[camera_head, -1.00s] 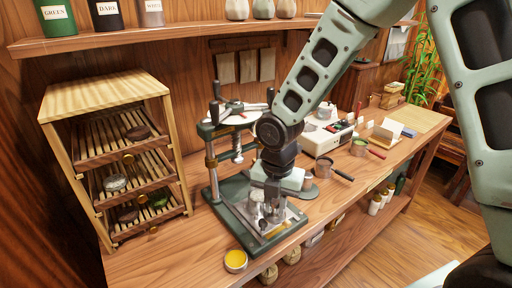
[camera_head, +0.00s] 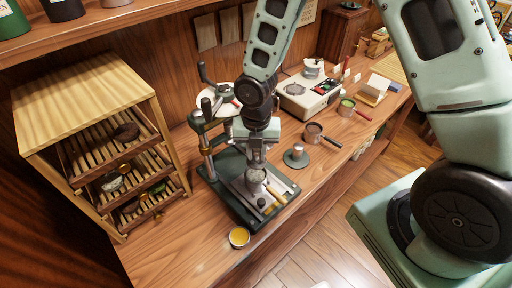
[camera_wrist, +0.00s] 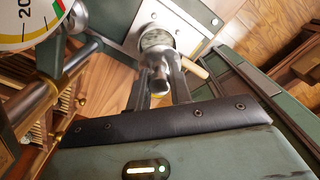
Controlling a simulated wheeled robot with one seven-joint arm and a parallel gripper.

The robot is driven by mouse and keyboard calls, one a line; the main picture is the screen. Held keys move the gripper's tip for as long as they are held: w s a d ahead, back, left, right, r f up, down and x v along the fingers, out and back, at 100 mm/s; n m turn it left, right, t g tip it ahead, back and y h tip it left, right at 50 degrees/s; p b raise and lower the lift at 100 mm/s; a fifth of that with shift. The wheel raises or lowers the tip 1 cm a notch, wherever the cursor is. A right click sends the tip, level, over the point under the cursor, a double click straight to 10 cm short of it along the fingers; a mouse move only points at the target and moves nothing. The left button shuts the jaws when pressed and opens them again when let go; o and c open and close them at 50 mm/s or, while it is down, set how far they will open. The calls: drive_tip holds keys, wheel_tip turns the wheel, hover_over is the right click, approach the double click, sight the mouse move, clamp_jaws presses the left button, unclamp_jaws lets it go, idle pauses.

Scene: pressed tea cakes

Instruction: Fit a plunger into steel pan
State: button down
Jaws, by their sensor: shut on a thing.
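My gripper (camera_head: 254,162) is over the bed of the green press, pointing down. In the wrist view my gripper (camera_wrist: 160,88) is shut on a steel plunger (camera_wrist: 157,77), whose rounded metal knob shows between the fingers. The steel pan (camera_head: 255,176) sits on the press plate under the fingers, with a light wooden handle (camera_head: 272,197) towards the front. In the wrist view the pan (camera_wrist: 157,38) shows a grey speckled inside just beyond the plunger. The fingers hide the plunger's lower end, so I cannot tell whether it touches the pan.
The press (camera_head: 232,203) has a column and dial beside my gripper. Another plunger (camera_head: 295,156) with a dark disc base stands to the right, near a dark-handled pan (camera_head: 312,133). A yellow-filled tin (camera_head: 239,237) is at the front edge. A slatted rack (camera_head: 85,130) stands left.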

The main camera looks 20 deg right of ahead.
sight(256, 162)
drive_tip(key=shift+w+f+b, duration=0.15)
drive_tip(key=shift+f+b, duration=0.95)
drive_tip(key=shift+f, duration=0.15)
drive_tip(key=shift+w+f+b, duration=0.1)
drive_tip(key=shift+f+b, duration=0.95)
drive_tip(key=shift+f, duration=0.2)
drive_tip(key=shift+f+b, duration=0.35)
drive_tip(key=shift+f, duration=0.35)
drive_tip(key=c, duration=1.2)
unclamp_jaws()
drive_tip(key=shift+a+r, duration=0.1)
